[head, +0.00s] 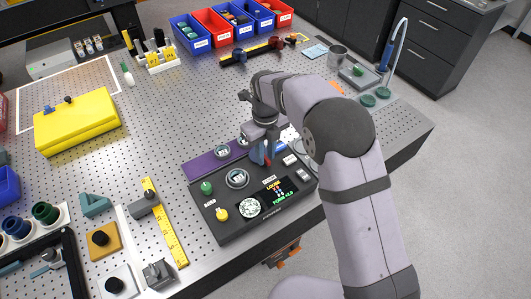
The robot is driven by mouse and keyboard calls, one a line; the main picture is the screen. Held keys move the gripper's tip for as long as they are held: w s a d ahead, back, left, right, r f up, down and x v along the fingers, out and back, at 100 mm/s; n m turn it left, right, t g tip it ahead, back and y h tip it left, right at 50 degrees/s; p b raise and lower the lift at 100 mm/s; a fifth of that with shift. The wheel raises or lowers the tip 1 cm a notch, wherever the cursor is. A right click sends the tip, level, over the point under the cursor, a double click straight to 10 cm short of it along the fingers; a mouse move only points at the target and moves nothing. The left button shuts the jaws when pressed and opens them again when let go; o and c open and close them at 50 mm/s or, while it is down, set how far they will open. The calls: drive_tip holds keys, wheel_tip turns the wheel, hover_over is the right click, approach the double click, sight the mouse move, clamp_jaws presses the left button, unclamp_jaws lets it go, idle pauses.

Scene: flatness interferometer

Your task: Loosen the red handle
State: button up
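My gripper (264,147) points down over the back part of a black instrument panel (235,223). A small red part and a blue part show right at its fingertips. The red part may be the red handle, but it is mostly hidden, and I cannot tell whether the fingers touch it or are shut on it. The panel has a lit display (277,190), a round patterned dial (249,207), a green knob (206,188) and a yellow knob (222,214). A purple plate (203,166) lies along its back edge.
A yellow case (77,122) sits at left on the perforated table. A yellow ruler (166,224) lies left of the panel. Blue and red bins (191,45) and a yellow bar with dark clamps (258,49) are at the back. Bare table lies between.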

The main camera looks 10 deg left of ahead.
sight(266, 157)
drive_tip(key=shift+o, duration=0.2)
drive_tip(key=shift+r+b, duration=1.25)
drive_tip(key=shift+r, duration=2.45)
drive_tip(key=s+d+f+n, duration=0.1)
drive_tip(key=s+d+n, duration=0.3)
drive_tip(key=d+n, duration=0.4)
drive_tip(key=s+d+f+n, duration=0.1)
drive_tip(key=s+d+n, duration=0.2)
drive_tip(key=d+n, duration=0.45)
drive_tip(key=s+d+f+n, duration=0.4)
drive_tip(key=s+d+n, duration=0.7)
drive_tip(key=s, duration=0.3)
drive_tip(key=shift+f, duration=0.2)
